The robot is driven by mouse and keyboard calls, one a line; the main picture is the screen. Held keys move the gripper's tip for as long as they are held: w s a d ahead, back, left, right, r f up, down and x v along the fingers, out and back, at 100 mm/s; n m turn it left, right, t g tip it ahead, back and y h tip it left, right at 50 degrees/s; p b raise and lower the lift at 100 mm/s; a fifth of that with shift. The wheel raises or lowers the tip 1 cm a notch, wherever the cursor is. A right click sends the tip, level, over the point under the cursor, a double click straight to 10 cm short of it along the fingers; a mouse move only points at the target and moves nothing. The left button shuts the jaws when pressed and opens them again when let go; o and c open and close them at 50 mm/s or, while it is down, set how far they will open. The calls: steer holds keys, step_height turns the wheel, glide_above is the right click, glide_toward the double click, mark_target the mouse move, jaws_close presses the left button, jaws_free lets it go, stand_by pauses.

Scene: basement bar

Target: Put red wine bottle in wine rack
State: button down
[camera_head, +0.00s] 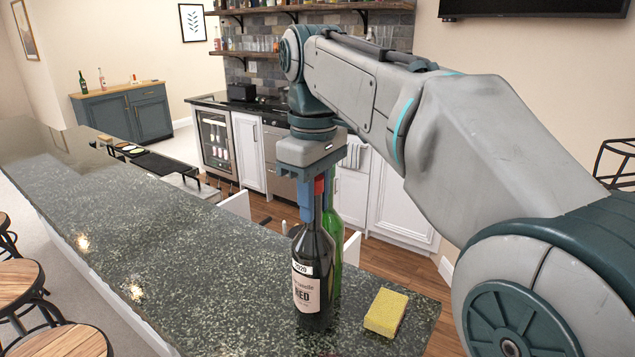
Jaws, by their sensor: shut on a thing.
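The red wine bottle (314,270), dark with a white label reading RED and a red top, stands upright at the near right part of the dark stone counter (200,270). My gripper (312,200) points down from above and is shut on its neck. The bottle's base looks to be on or just above the counter; I cannot tell which. A black metal frame (618,160), partly cut off at the right edge, may be the wine rack. I cannot be sure.
A green bottle (334,215) stands close behind the red wine bottle. A yellow sponge (385,312) lies to its right. The counter left of the bottle is clear. Stools (62,342) stand at the left.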

steer(key=shift+f, duration=0.65)
steer(key=c, duration=1.2)
jaws_free()
steer(key=shift+f, duration=0.1)
steer(key=shift+o, duration=0.2)
step_height(320, 180, up, 12)
steer(key=shift+r+p, duration=0.15)
steer(key=shift+p, duration=0.55)
